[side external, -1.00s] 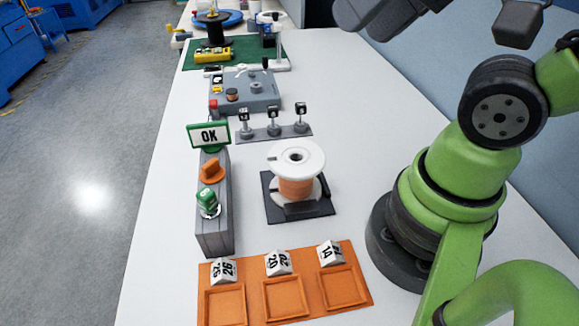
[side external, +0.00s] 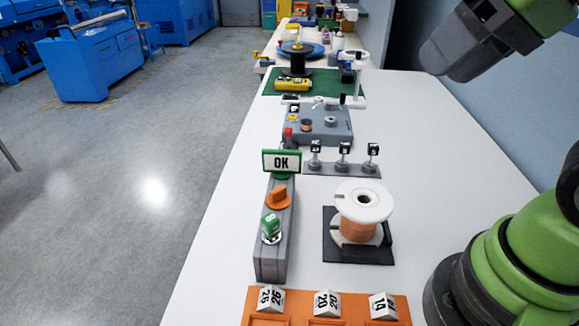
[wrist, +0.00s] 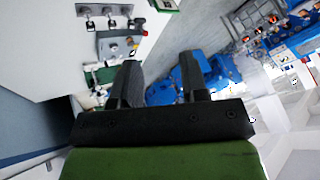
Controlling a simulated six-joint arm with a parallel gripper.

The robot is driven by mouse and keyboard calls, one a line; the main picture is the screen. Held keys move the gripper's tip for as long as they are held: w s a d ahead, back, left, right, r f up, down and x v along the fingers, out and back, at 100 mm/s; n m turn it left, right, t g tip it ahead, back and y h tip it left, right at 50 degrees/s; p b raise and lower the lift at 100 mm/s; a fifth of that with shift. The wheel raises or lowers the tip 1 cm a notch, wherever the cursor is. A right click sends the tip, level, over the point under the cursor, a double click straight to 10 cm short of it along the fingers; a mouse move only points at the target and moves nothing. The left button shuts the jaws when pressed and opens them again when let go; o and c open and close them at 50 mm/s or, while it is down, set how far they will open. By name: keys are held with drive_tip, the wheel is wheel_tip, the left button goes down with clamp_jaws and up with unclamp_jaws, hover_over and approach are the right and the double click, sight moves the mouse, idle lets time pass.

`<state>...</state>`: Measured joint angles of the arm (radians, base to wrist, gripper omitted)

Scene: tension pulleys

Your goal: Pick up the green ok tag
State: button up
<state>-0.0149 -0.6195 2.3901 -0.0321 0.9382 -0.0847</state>
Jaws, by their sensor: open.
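The green OK tag (side external: 281,162) is a white plate with black letters in a green frame. It stands upright at the far end of a long grey block (side external: 272,250), facing the side camera. In the wrist view, a green-edged white piece at the top edge (wrist: 165,4) looks like the tag, cut off by the frame. My gripper (wrist: 160,66) is open, with two dark fingers apart and nothing between them. It is well away from the tag. In the side view my dark wrist parts show at upper right; the fingertips are not clear there.
The grey block also carries an orange knob (side external: 278,197) and a green piece (side external: 271,226). A white spool with copper wire (side external: 360,213) stands to the right. Three small number tags on a grey rail (side external: 342,170) stand behind. An orange tray (side external: 396,312) lies in front.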

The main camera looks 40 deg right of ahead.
drive_tip(key=w+n+g, duration=0.2)
drive_tip(key=w+n, duration=0.2)
drive_tip(key=w, duration=0.5)
drive_tip(key=n+g+h, duration=0.2)
drive_tip(key=n+g, duration=0.3)
drive_tip(key=n, duration=0.3)
hover_over(281, 150)
drive_tip(key=f, duration=1.3)
drive_tip(key=shift+s+d+f, duration=0.1)
drive_tip(key=shift+s+d, duration=0.05)
drive_tip(key=shift+d, duration=0.05)
wheel_tip(281, 150, down, 4)
drive_tip(key=shift+f, duration=0.25)
drive_tip(key=shift+a+f, duration=0.2)
drive_tip(key=shift+f, duration=2.6)
drive_tip(key=shift+c, duration=0.4)
clamp_jaws()
